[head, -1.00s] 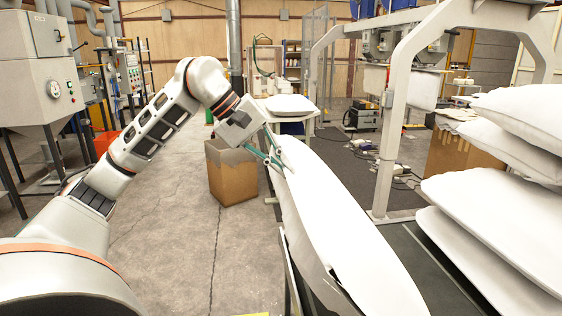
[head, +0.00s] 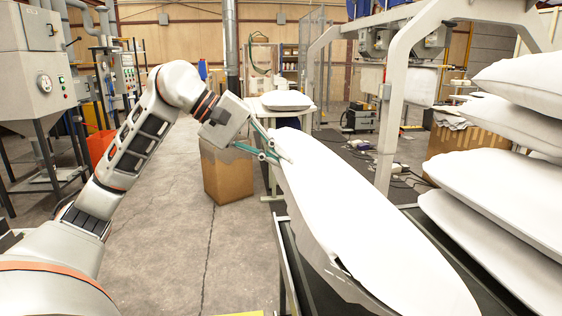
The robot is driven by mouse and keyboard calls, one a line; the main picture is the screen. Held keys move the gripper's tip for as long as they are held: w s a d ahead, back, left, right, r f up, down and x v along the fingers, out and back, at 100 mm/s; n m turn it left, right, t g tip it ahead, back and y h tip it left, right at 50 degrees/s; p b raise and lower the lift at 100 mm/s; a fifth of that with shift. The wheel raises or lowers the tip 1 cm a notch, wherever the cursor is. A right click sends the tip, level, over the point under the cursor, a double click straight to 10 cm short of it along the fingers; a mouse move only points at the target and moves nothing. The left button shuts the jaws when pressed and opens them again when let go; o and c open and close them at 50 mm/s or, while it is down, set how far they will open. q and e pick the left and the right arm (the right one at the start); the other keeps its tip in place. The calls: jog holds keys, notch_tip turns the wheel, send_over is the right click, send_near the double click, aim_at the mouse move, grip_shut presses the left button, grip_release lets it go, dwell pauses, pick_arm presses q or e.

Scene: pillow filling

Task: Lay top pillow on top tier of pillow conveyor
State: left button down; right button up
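A long white pillow (head: 345,200) stretches from the middle of the head view to the bottom right, over the dark-belted conveyor (head: 308,262). Its far corner is at my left gripper (head: 271,147). The teal fingers of that gripper close around this corner. The pillow's left side slopes down with a fold near the bottom. Whether its underside rests on the conveyor is hidden. My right gripper is not in view.
Several white pillows (head: 500,195) are stacked at the right. A white frame (head: 395,110) stands behind the held pillow. A cardboard box (head: 228,177) stands on the floor beyond my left arm. A far table holds another pillow (head: 287,100). Floor at the left is clear.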

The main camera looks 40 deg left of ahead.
pick_arm(q)
jog(key=shift+t+h, duration=0.6)
jog(key=f+b, duration=0.3)
jog(key=w+f+b, duration=0.1)
jog(key=f+b, duration=0.1)
jog(key=b, duration=0.1)
jog(key=w+d+f+b, duration=0.1)
jog(key=f+b, duration=0.2)
jog(key=b, duration=0.1)
jog(key=shift+f, duration=0.35)
jog(key=shift+w+d+f+t+h+b, duration=0.65)
jog(key=shift+f+b, duration=1.55)
jog(key=shift+f, duration=1.7)
jog(key=shift+w+d+f+t+h+b, duration=0.65)
jog(key=shift+f+b, duration=1.55)
jog(key=shift+f, duration=1.65)
jog(key=shift+w+d+f+t+h+b, duration=0.65)
jog(key=shift+f+b, duration=1.55)
jog(key=shift+f, duration=1.7)
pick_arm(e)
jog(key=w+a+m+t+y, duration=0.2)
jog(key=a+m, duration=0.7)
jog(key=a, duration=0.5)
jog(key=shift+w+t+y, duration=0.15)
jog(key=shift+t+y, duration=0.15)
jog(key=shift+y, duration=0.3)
pick_arm(q)
jog(key=shift+s, duration=0.15)
